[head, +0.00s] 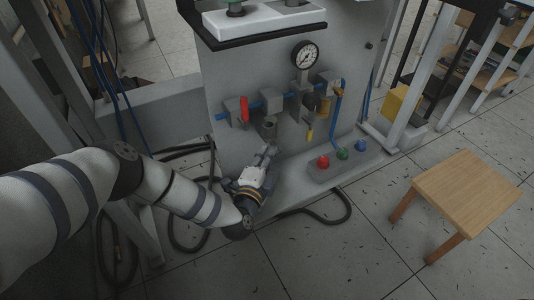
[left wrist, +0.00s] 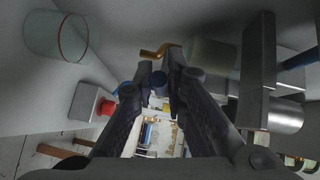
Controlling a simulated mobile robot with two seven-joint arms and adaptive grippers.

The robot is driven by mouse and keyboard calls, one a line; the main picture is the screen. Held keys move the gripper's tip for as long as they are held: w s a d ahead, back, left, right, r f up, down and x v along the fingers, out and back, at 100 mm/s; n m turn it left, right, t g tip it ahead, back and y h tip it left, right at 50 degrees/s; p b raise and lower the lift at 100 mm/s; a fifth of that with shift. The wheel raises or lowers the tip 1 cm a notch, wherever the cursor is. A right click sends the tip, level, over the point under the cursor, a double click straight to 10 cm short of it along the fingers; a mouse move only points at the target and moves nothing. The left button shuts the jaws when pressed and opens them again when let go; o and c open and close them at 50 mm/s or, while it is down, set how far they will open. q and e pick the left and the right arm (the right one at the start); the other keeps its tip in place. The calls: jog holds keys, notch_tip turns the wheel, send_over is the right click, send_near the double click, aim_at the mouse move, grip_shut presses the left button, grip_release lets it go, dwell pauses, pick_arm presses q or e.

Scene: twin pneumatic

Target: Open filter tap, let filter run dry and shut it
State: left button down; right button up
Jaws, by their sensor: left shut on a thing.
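The pneumatic unit is mounted on the grey panel (head: 222,85), with a blue pipe, a red lever (head: 244,109) and a round gauge (head: 304,55). A dark bowl (head: 269,128) hangs under the pipe. My left gripper (head: 270,148) is just below this bowl in the head view. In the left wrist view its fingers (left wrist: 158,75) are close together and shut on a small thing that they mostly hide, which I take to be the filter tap. A brass-coloured bent piece (left wrist: 160,50) shows just beyond the fingertips. My right gripper is not in view.
A box with red, green and blue buttons (head: 342,154) sits on the ledge to the right. A clear vessel with a red ring (left wrist: 57,38) shows at upper left in the wrist view. A wooden stool (head: 468,190) stands on the right; a black hose (head: 335,212) lies on the floor.

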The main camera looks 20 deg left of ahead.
pick_arm(q)
jog(key=shift+d+f+t, duration=0.2)
jog(key=shift+f+t, duration=0.15)
jog(key=shift+t, duration=0.15)
jog(key=n+t+b, duration=0.2)
jog(key=n+b, duration=0.1)
jog(key=shift+w+f+t+b, duration=0.2)
jog(key=shift+f+t+b, duration=0.1)
jog(key=shift+f, duration=0.1)
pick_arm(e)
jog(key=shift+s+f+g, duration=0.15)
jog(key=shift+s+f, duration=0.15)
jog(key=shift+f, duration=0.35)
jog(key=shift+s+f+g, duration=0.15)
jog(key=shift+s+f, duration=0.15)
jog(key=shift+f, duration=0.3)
pick_arm(q)
jog(key=c, duration=1.7)
grip_release()
jog(key=shift+o, duration=0.2)
jog(key=v, duration=1.2)
